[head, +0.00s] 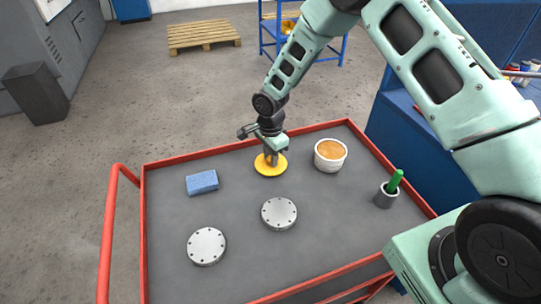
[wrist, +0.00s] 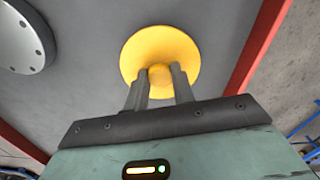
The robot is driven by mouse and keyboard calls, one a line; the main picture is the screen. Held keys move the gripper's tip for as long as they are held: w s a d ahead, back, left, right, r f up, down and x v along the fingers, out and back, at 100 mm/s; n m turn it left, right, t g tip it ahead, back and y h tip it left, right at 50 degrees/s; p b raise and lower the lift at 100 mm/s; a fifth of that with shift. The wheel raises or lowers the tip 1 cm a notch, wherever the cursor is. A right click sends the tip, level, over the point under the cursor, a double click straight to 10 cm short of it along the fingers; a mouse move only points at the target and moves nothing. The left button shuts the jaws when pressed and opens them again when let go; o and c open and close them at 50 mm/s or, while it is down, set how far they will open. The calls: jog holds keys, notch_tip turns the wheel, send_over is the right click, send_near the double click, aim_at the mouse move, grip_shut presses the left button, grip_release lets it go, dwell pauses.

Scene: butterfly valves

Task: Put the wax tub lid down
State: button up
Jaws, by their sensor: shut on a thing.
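The wax tub lid (head: 264,168) is a yellow disc with a small knob, near the far edge of the grey cart top. My gripper (head: 271,157) points down over it and is shut on its knob. In the wrist view the yellow lid (wrist: 162,42) shows beyond my fingertips (wrist: 160,73), which sit on either side of the knob. I cannot tell whether the lid touches the cart top or hangs just above it. The open wax tub (head: 330,154), white with orange-brown wax, stands to the right of the lid.
The cart top between the sponge and the lid is bare.

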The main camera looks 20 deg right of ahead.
jog(key=shift+f, duration=0.3)
jog(key=shift+f, duration=0.2)
jog(key=o, duration=1)
jog(key=shift+c, duration=0.2)
